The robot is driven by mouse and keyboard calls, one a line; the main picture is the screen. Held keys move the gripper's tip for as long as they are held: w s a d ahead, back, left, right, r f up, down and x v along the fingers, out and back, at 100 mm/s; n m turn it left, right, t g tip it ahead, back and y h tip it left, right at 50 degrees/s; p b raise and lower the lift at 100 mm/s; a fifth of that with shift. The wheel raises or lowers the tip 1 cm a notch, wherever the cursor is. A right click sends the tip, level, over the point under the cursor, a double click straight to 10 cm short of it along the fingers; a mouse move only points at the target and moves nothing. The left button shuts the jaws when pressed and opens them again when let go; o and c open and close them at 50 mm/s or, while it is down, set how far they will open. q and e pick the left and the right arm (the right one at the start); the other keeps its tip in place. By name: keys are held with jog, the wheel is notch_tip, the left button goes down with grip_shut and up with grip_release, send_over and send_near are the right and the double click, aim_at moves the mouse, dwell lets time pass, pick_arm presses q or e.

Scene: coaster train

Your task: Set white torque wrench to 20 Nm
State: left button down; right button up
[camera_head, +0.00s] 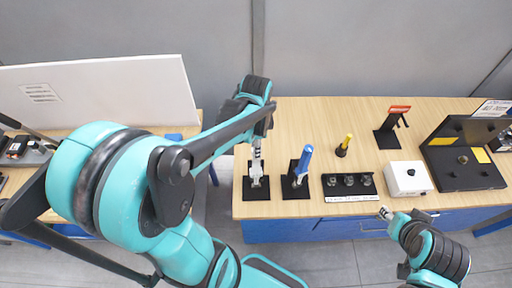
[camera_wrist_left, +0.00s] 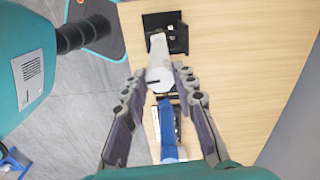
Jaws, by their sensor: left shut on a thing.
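The white torque wrench (camera_head: 257,172) stands upright in a black stand (camera_head: 256,194) at the left end of the long wooden table. My left gripper (camera_head: 257,145) comes down from above and is shut on its upper part. In the left wrist view, the white wrench (camera_wrist_left: 159,55) lies between the two fingers of the left gripper (camera_wrist_left: 160,80). Its scale cannot be read. My right gripper (camera_head: 386,212) is at the front edge of the table, away from the wrench; its jaws are too small to judge.
A blue-handled wrench (camera_head: 304,160) stands in its own black stand close to the right. Further right are several dark sockets (camera_head: 349,181), a yellow-handled tool (camera_head: 344,145), a white box with a knob (camera_head: 408,177) and a black fixture (camera_head: 463,160). The table's back middle is clear.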

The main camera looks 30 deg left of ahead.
dwell(0.4)
pick_arm(q)
jog(key=c, duration=1.2)
grip_release()
notch_tip(320, 180, up, 12)
jog(key=shift+r, duration=0.1)
